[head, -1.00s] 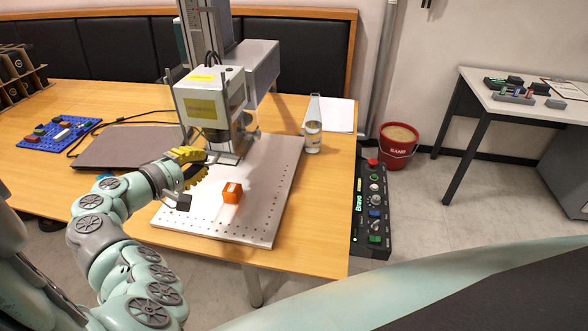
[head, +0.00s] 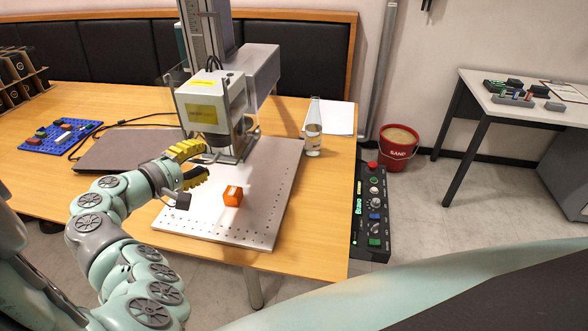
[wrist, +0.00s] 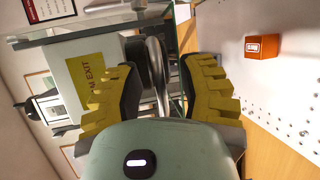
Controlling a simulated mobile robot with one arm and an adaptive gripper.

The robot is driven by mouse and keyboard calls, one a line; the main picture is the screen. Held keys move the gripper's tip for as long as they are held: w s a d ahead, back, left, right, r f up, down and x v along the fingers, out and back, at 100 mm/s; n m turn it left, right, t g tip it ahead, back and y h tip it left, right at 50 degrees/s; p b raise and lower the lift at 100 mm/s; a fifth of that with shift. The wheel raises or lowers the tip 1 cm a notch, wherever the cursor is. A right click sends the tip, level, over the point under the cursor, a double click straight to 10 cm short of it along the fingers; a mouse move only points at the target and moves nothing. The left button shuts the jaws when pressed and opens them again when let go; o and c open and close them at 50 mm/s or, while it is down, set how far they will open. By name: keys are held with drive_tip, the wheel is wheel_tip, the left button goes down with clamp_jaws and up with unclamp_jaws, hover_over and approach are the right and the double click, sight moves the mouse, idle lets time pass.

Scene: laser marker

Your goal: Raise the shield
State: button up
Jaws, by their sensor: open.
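The shield seems to be the clear pane (head: 174,76) at the laser head; in the head view its faint edges show left of the head. A clear pane with a pale edge also crosses the top of the wrist view (wrist: 90,31). The laser head (head: 208,100) is a light box with yellow labels above the metal plate. My gripper (head: 200,164) is open, just below and left of the head. In the wrist view its yellow fingers (wrist: 160,95) stand apart, with a grey curved part seen between them; I cannot tell whether they touch it.
An orange block (head: 233,196) lies on the perforated plate (head: 262,215). A bottle (head: 313,135) stands right of the machine. A closed laptop (head: 120,150) lies behind my arm. A control box (head: 373,215) is at the table's right edge, and a red sand bucket (head: 398,150) is on the floor.

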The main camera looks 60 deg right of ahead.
drive_tip(key=v, duration=1.2)
idle(0.4)
